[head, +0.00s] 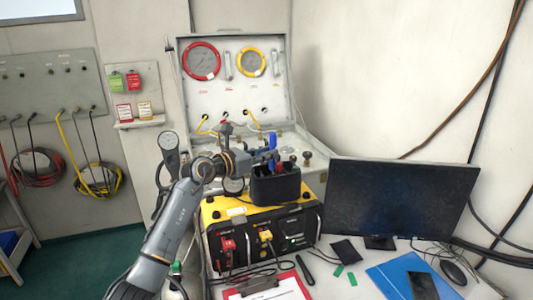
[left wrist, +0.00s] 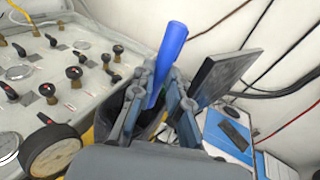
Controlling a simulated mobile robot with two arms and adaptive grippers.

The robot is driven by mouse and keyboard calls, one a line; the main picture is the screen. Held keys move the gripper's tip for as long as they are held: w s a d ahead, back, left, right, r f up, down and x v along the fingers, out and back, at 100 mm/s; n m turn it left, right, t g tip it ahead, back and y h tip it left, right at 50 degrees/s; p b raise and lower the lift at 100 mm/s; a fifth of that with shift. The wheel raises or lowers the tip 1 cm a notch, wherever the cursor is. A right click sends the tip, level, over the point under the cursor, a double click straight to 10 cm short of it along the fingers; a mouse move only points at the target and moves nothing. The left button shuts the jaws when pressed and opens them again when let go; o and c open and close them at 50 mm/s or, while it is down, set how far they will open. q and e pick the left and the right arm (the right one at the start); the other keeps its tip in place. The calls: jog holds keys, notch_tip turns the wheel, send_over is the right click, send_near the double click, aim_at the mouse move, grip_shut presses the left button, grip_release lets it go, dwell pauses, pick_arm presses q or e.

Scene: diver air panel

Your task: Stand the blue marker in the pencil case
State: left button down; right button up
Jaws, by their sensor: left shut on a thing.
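My left gripper (head: 264,158) is shut on the blue marker (head: 272,140). The marker points upward and leans a little; it shows large between the fingers in the left wrist view (left wrist: 169,48). The black pencil case (head: 276,188) stands on the yellow-topped unit, just below the gripper. A red item and other dark or blue ends show at its opening. In the left wrist view part of the dark case (left wrist: 148,125) shows behind and below the fingers. The marker's lower end is hidden, so I cannot tell whether it is inside the case. My right gripper is not in view.
The yellow-topped unit (head: 223,213) stands on the desk. A monitor (head: 400,200) is close on the right. The open gauge panel (head: 235,85) rises behind. A clipboard (head: 268,288), a blue folder (head: 390,275), a phone (head: 423,286) and a mouse (head: 453,273) lie on the desk.

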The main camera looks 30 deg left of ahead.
aim_at(271, 139)
pick_arm(q)
jog(key=shift+f+b, duration=0.65)
jog(key=shift+f, duration=0.35)
jog(key=shift+f, duration=0.2)
dwell(0.5)
jog(key=shift+f+b, duration=1.1)
jog(key=shift+f, duration=0.3)
dwell(0.7)
jog(key=c, duration=1.2)
grip_release()
jog(key=shift+r, duration=0.2)
jog(key=shift+r+p, duration=3.8)
jog(key=shift+r, duration=0.6)
